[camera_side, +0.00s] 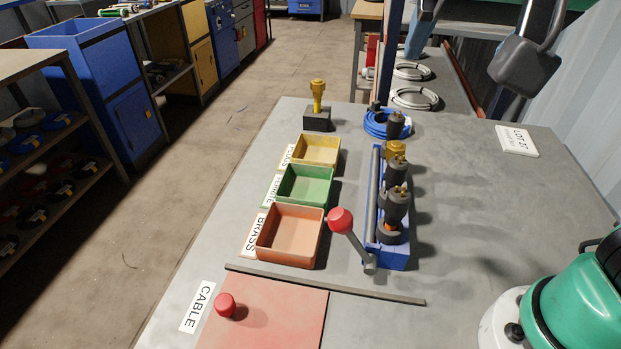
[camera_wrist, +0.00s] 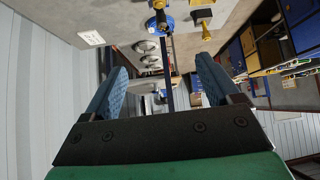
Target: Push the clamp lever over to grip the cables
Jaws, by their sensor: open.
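The clamp is a long blue fixture (camera_side: 393,260) on the grey bench in the side view. Its lever (camera_side: 355,243) has a red ball knob (camera_side: 340,220) and leans up and left from a pivot at the clamp's near end. Several dark cable pieces (camera_side: 397,205) with brass-coloured ends stand in a row in the clamp. Whether the clamp presses on them cannot be told. My gripper (camera_wrist: 165,78) is open in the wrist view, with two blue fingers wide apart and nothing between them. It is well away from the lever, high at the side view's top right.
Left of the clamp stand yellow (camera_side: 318,151), green (camera_side: 305,186) and orange (camera_side: 289,237) bins. A thin dark bar (camera_side: 325,284) lies in front. A red panel (camera_side: 265,320) has a red knob (camera_side: 225,305). A blue cable coil (camera_side: 376,124) lies behind. Clear bench is at right.

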